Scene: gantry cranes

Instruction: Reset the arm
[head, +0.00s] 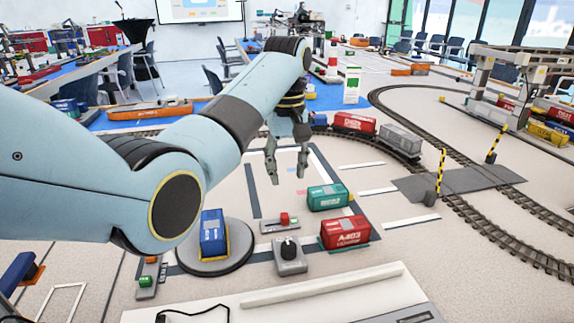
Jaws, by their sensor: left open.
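My left arm comes in from the left and reaches across the middle of the head view. Its gripper (287,166) points down, open and empty, above the light table surface. Below and to its right are a green container (327,197) and a red container (345,233). A blue container (213,235) stands on a round dark turntable (240,262) below the forearm. My right gripper is not in view.
A control box with a black knob (289,255) and a small box with a red button (281,222) stand near the containers. Train tracks (470,208) curve along the right, with striped barrier posts (441,172). A gantry crane (505,85) stands at the far right.

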